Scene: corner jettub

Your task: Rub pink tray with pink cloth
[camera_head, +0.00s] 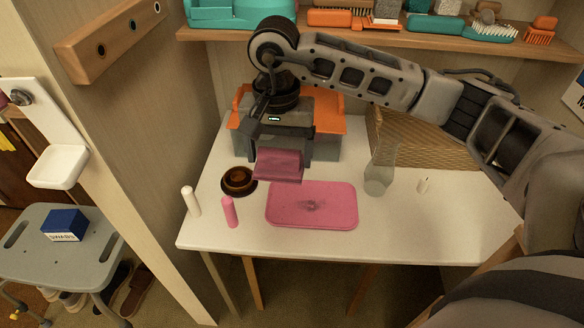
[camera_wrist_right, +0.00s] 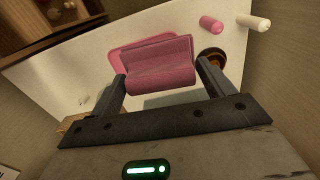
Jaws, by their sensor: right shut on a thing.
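The pink tray (camera_head: 311,205) lies flat on the white table, with a dark smudge near its middle. In the right wrist view the tray (camera_wrist_right: 118,60) shows partly behind the cloth. My right gripper (camera_head: 280,155) is above the tray's back left part, shut on the folded pink cloth (camera_head: 279,166). In the right wrist view the cloth (camera_wrist_right: 160,66) sits between the two fingers of the gripper (camera_wrist_right: 160,88). The cloth appears raised above the tray, apart from it. My left gripper is in neither view.
An orange-and-grey box (camera_head: 327,140) is behind. A shelf (camera_head: 400,38) with brushes hangs above.

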